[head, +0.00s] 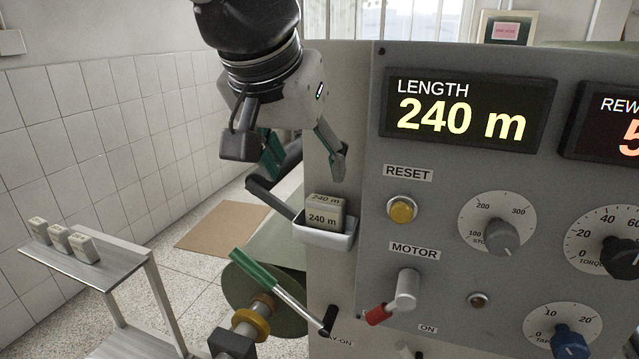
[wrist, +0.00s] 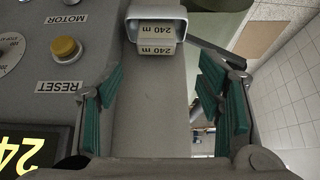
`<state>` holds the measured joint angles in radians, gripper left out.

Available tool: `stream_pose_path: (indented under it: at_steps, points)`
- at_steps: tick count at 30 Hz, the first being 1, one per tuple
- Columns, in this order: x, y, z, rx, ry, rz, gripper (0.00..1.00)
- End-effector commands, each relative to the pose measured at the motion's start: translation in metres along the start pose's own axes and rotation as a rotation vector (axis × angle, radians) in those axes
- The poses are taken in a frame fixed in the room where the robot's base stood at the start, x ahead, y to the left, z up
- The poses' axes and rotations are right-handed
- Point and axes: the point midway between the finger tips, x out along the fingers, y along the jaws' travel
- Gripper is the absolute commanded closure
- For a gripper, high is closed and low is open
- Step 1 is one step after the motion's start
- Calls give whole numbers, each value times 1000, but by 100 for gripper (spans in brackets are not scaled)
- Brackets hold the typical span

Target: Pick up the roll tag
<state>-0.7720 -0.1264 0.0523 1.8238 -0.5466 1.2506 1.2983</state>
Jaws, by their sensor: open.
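The roll tag (head: 325,216) is a pale block marked "240 m" on its top and front. It sits in a small white holder (head: 324,237) on the side of the control panel. My gripper (head: 304,165) is open and empty, just above the tag. In the wrist view, the tag (wrist: 157,48) and holder (wrist: 133,13) appear upside down at the top centre. There the tag lies ahead, between the lines of the two green-padded fingers (wrist: 160,80), and neither finger is seen touching it.
The control panel (head: 455,190), with knobs, a yellow button (head: 402,210) and a red-tipped motor lever (head: 393,300), stands close on the right. A green-handled lever (head: 268,280) rises below the holder. Several similar pale blocks (head: 82,247) stand on a shelf (head: 75,264) at left.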

Motion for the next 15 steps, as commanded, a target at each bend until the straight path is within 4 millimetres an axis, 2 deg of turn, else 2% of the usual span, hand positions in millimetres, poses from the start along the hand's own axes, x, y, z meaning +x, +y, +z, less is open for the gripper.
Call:
stream_pose_path:
  at_steps: [3, 7, 15]
  points:
    - [25, 1, 0, -1, -2, 4, 40]
    - [47, 1, 0, -2, -2, 3, 40]
    - [67, 2, 0, -1, -2, 1, 40]
